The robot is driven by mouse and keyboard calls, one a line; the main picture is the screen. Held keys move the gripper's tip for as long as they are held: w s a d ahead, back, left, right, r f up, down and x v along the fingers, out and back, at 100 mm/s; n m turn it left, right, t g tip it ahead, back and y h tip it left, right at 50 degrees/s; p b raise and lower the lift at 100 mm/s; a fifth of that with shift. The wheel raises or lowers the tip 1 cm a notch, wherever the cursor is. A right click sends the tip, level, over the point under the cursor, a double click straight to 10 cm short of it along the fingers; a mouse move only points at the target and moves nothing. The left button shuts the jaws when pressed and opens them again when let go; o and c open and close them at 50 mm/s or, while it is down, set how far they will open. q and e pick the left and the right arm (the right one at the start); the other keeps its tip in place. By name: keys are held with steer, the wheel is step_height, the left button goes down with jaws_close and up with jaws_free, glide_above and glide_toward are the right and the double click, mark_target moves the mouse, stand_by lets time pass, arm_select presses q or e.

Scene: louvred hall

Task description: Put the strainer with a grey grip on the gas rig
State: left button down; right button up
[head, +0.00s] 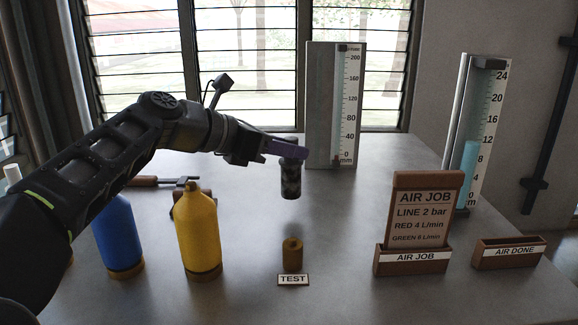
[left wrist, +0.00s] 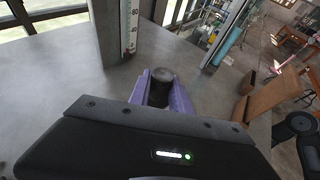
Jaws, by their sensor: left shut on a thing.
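My left gripper (head: 288,149) has purple fingers and is shut on a dark, mottled cylinder (head: 290,180), which appears to be the strainer. It hangs upright in the air, above and behind a short brass fitting (head: 292,256) with a hole in its top. The two are apart. The fitting stands behind a TEST label (head: 293,280) and seems to be part of the gas rig. In the left wrist view the strainer's dark grey-brown top (left wrist: 161,78) shows between the purple fingers (left wrist: 160,95). The fingers hide part of its upper end. My right gripper is not in the head view.
A yellow bottle (head: 198,235) and a blue bottle (head: 118,235) stand left of the fitting. A tool (head: 145,181) lies behind them. An AIR JOB card holder (head: 412,262) and AIR DONE tray (head: 508,254) are right. Two gauges (head: 322,105) (head: 470,160) stand farther back.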

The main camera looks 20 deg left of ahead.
mark_target(286, 164)
arm_select(q)
step_height(286, 164, down, 3)
steer(key=shift+f, duration=0.3)
steer(key=shift+f, duration=0.2)
steer(key=c, duration=1.2)
jaws_free()
steer(key=shift+r, duration=0.2)
steer(key=shift+s+a, duration=0.1)
steer(key=shift+s, duration=0.05)
steer(key=b+v, duration=0.2)
steer(key=v, duration=0.9)
steer(key=shift+s+a+r, duration=0.1)
steer(key=shift+s+r, duration=0.15)
